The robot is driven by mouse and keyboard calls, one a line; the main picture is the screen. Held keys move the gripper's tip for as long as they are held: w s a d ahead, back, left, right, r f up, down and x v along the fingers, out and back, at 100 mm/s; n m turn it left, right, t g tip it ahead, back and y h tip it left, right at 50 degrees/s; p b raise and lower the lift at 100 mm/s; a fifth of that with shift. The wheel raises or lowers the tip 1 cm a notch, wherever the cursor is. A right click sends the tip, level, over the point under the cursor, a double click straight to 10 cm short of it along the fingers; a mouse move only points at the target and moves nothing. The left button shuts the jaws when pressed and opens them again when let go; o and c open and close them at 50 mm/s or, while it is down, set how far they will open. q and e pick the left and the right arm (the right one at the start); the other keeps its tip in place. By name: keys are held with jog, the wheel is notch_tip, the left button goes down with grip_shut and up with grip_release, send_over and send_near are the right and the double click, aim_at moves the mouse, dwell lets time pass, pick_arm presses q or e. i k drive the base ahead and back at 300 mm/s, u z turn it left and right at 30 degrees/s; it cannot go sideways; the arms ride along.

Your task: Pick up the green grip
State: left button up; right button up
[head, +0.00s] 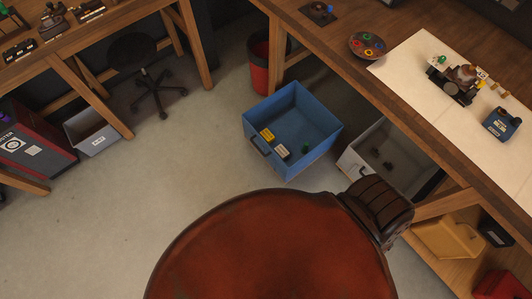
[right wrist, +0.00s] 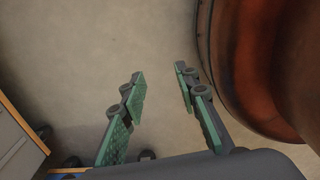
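A small green piece (head: 305,149) lies inside the blue crate (head: 317,110) on the floor. Another small green piece (head: 440,60) is on the white sheet on the right bench. Both are too small to tell whether either is the green grip. My right gripper (right wrist: 158,88) shows in the right wrist view. Its green-padded fingers are spread apart with bare floor between them, and it holds nothing. My left gripper is not in view.
The blue crate also holds yellow and white labelled pieces. A grey bin (head: 390,155) stands right of it under the right workbench (head: 330,42). A red bin (head: 260,68) and a wheeled stool (head: 133,52) stand farther back.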

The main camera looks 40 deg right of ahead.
aim_at(304, 151)
jog(key=k, duration=0.95)
jog(key=z, duration=0.2)
jog(key=i, duration=0.6)
jog(key=z, duration=0.9)
jog(key=i, duration=0.5)
jog(key=z, duration=0.3)
